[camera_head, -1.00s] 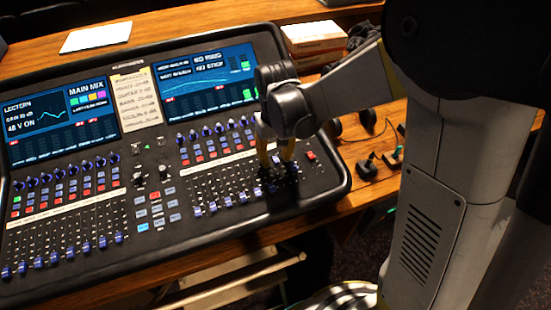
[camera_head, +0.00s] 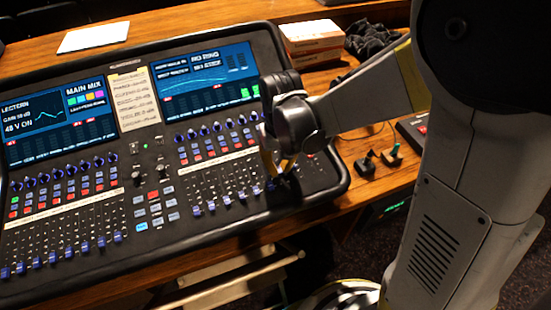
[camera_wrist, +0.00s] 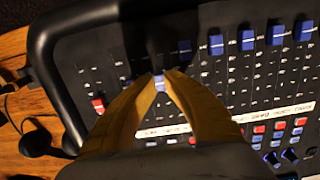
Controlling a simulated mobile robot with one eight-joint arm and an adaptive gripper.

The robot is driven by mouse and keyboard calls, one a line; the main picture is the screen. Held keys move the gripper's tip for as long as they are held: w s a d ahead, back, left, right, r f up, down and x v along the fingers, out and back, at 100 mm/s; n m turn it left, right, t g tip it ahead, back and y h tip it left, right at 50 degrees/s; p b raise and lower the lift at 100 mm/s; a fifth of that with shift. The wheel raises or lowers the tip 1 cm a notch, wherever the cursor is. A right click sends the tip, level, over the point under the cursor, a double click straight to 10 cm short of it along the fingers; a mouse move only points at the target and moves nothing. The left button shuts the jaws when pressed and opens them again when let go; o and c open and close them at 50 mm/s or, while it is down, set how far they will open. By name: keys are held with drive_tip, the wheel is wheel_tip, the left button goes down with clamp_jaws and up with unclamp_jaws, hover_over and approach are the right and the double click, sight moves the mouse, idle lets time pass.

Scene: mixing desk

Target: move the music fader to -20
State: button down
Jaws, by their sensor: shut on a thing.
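The mixing desk (camera_head: 262,221) has a row of blue fader caps along the front of its right bank, such as one cap (camera_head: 241,196). These also show in the wrist view as a row of blue caps (camera_wrist: 216,45). My gripper (camera_head: 285,180) is down over the right end of this row. In the wrist view my gripper (camera_wrist: 158,76) has its yellow fingers closed together on a small blue fader cap (camera_wrist: 159,84), mostly hidden by the fingertips. The strip labels and scale numbers are too small to read, so I cannot tell which fader is the music one.
A strip of handwritten notes (camera_head: 134,97) lies between the two screens. Boxes (camera_head: 314,39) and dark cloth (camera_head: 371,40) lie behind the desk. Small connectors (camera_head: 366,163) and a dark red-topped box (camera_head: 415,128) are at the right. White paper (camera_head: 93,37) lies at the back left.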

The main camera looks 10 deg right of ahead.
sight(278, 169)
drive_tip(key=c, duration=1.4)
unclamp_jaws()
drive_tip(key=shift+w+a, duration=0.1)
drive_tip(key=shift+c, duration=0.2)
drive_tip(key=shift+r, duration=3.95)
drive_tip(key=s+d+r+m+t, duration=0.2)
drive_tip(key=s+d+r+t, duration=0.5)
drive_tip(key=s+d, duration=0.2)
drive_tip(key=shift+s+d, duration=0.2)
